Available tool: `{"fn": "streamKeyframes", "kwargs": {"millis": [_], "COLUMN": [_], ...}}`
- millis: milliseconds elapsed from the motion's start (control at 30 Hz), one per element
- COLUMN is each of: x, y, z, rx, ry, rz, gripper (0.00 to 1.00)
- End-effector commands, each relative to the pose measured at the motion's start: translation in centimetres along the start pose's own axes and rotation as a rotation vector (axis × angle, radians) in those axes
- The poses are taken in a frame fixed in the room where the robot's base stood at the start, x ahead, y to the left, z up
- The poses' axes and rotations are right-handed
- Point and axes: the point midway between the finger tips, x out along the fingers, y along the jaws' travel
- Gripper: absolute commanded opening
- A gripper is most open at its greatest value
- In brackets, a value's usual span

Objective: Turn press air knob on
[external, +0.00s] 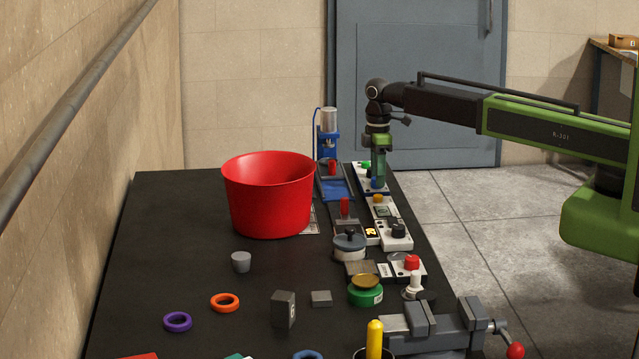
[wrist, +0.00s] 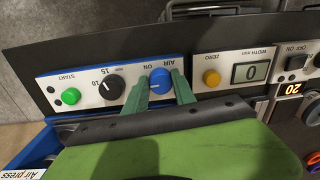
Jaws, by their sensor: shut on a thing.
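The blue air knob (wrist: 160,82) sits on a white press panel (wrist: 92,92), beside upside-down "AIR" and "ON" labels. My gripper (wrist: 160,90) points down at the panel and is shut on the knob, one green finger on either side. In the external view, my gripper (external: 377,178) is over the panel at the far right of the table, and the blue knob (external: 374,183) shows only in part. I cannot tell which way the knob points. The blue press (external: 328,140) with a grey cylinder stands left of the panel.
The panel also has a black dial (wrist: 111,87) and a green start button (wrist: 71,96). A width gauge (wrist: 250,73) with a yellow button is close beside it. A large red bucket (external: 268,200) stands to the left. Several small devices line the table's right side.

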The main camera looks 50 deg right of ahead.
Motion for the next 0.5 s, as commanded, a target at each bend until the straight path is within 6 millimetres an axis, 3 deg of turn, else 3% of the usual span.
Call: {"fn": "streamKeyframes", "kwargs": {"millis": [500], "x": [0.04], "y": [-0.27], "z": [0.11], "rx": [0.489], "ry": [0.028], "rz": [-0.002], "gripper": [0.0]}}
